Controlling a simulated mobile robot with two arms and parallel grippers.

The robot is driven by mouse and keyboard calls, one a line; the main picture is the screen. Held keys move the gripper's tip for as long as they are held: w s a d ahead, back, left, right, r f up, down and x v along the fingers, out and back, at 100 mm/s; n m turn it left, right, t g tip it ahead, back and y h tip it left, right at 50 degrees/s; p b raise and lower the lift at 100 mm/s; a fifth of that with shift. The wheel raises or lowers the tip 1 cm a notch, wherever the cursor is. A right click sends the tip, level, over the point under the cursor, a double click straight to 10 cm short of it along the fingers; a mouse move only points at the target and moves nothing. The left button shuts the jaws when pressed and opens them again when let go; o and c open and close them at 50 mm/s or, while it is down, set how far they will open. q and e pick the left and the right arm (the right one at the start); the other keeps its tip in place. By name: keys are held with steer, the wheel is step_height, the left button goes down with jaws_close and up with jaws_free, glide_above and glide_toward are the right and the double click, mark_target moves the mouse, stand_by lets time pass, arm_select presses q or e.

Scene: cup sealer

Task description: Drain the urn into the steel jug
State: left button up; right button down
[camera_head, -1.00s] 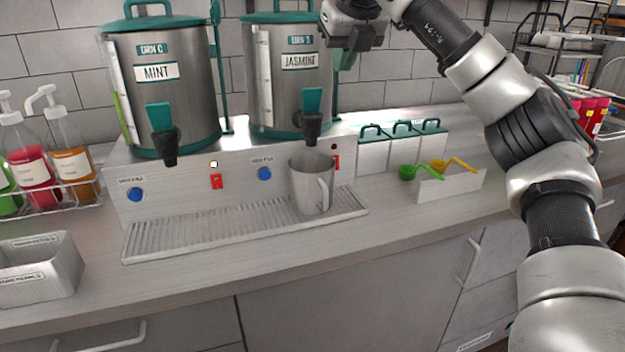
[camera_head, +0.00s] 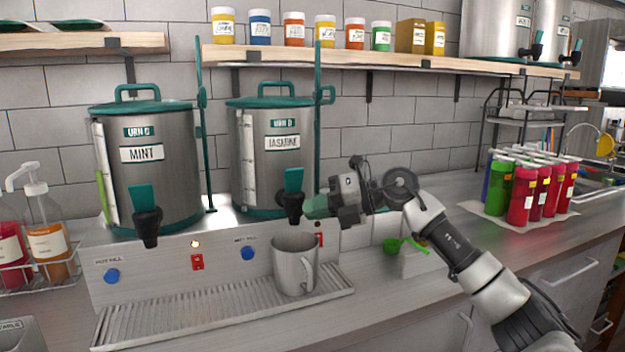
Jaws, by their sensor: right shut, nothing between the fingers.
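The urn labelled JASMINE (camera_head: 255,160) stands on the raised steel housing. Its tap has a teal lever (camera_head: 293,180) and a black spout (camera_head: 292,205). The steel jug (camera_head: 292,268) stands upright on the ribbed drip tray (camera_head: 200,318) below this spout, its handle to the right. No stream shows between spout and jug. My right gripper (camera_head: 314,207) is shut and empty, its green fingertips just right of the tap. I cannot tell whether they touch it. The urn labelled MINT (camera_head: 160,180) stands to the left. My left gripper is out of view.
Syrup pump bottles (camera_head: 45,240) stand at the left. Blue buttons (camera_head: 247,253) and red switches (camera_head: 197,262) sit on the housing front. Green and red bottles (camera_head: 520,195) stand at the right. A shelf (camera_head: 390,62) with small jars runs above the urns.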

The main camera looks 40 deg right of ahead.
steer(key=s+d+r+m+t, duration=0.1)
steer(key=s+d+m+t, duration=0.3)
steer(key=d, duration=0.5)
steer(key=m+t, duration=0.2)
steer(key=shift+s+t, duration=0.35)
steer(key=shift+t, duration=0.05)
steer(key=shift+r, duration=0.15)
steer(key=p, duration=0.5)
glide_toward(298, 174)
steer(key=a+r, duration=0.1)
steer(key=a, duration=0.3)
steer(key=w+p, duration=0.1)
steer(key=w, duration=0.3)
steer(key=shift+w+r, duration=0.15)
steer(key=shift+r, duration=0.05)
steer(key=shift+w+d+h+p, duration=0.15)
steer(key=shift+w+h+p, duration=0.2)
steer(key=shift+w, duration=0.15)
